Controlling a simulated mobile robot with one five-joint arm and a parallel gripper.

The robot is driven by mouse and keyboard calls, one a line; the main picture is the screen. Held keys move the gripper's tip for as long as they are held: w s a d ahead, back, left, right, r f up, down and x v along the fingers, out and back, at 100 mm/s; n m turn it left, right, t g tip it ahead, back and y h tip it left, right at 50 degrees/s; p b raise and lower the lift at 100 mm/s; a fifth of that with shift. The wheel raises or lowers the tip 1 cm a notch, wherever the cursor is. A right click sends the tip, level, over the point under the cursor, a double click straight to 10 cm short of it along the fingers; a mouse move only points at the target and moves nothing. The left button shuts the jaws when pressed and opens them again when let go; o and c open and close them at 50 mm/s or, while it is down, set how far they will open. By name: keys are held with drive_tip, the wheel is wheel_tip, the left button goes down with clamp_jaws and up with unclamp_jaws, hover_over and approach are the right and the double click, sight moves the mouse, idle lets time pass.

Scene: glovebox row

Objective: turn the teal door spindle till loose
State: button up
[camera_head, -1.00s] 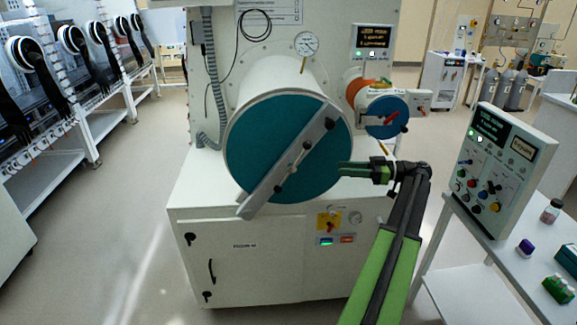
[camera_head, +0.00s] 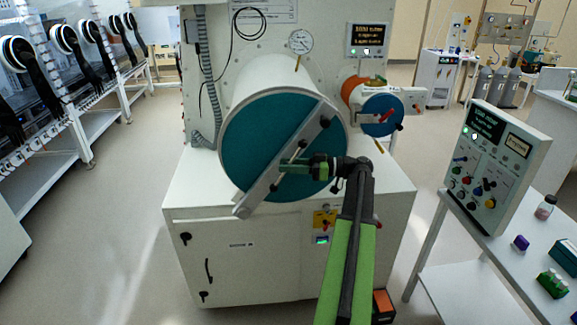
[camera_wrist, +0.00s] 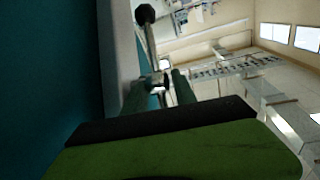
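The large round teal door (camera_head: 255,135) closes the end of a white cylinder, with a grey bar (camera_head: 258,190) slanting across its face. The spindle's handle (camera_head: 302,143) is at the middle of the bar, partly hidden by my gripper. In the wrist view, the spindle (camera_wrist: 151,40) shows as a metal rod with a black knob, running down to a hub between my fingers. My green gripper (camera_head: 284,168) is at the door's centre, in front of the bar. Its fingertips (camera_wrist: 160,92) stand apart on either side of the hub; I cannot tell whether they touch it.
A smaller blue door with a red handle (camera_head: 382,116) is on the right of the large one. A white cabinet (camera_head: 250,265) stands below. A control panel (camera_head: 495,165) and a table with small bottles are at the right. Floor at the left is clear.

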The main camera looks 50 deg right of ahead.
clamp_jaws()
idle(1.4)
